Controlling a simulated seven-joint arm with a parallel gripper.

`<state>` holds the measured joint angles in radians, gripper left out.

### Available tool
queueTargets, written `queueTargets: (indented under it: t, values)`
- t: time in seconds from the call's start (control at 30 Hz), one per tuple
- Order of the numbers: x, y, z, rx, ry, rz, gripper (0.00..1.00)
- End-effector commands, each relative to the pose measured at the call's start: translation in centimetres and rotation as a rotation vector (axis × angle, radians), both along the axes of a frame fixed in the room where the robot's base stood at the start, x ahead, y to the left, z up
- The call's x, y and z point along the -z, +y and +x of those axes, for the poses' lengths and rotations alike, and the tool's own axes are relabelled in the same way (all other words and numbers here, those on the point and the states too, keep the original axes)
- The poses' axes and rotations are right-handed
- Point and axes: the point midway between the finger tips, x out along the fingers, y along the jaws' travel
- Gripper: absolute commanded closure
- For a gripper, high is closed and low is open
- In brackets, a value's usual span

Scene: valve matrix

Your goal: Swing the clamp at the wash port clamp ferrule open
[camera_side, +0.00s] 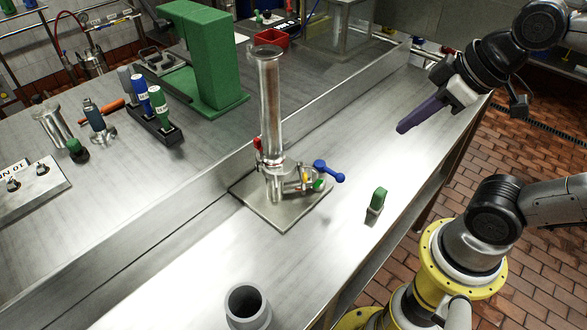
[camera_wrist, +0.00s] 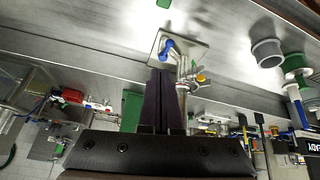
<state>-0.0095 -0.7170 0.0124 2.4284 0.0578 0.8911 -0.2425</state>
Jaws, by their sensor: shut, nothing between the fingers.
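A clear upright column (camera_side: 270,105) stands on a square steel plate (camera_side: 262,215). Low on its right side is a metal port fitting (camera_side: 291,186) with small yellow and green parts and a blue handle (camera_side: 328,171). The clamp and ferrule are too small to separate there, and I cannot tell the clamp's state. The blue handle (camera_wrist: 166,48) and a yellow part (camera_wrist: 201,78) also show in the wrist view. My gripper (camera_side: 402,130) has dark purple fingers, shut and empty, above and to the right of the fitting, apart from it. The fingers (camera_wrist: 165,75) partly hide the column in the wrist view.
A small green-topped piece (camera_side: 377,200) stands on the bench right of the plate. A grey open cup (camera_side: 247,305) stands at the front. A green stand (camera_side: 205,65) and a rack of bottles (camera_side: 155,125) are behind left. The bench between plate and cup is clear.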

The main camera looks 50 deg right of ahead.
Motion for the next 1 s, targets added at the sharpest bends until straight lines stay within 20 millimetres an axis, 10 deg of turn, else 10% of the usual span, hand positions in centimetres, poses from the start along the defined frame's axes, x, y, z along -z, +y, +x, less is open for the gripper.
queueTargets:
  t: [0.4,1.0]
  values:
    - [-0.7,10.0,9.8,-0.558,0.093,-0.022,1.0]
    - [6.3,13.9,11.4,-0.623,0.168,-0.017,1.0]
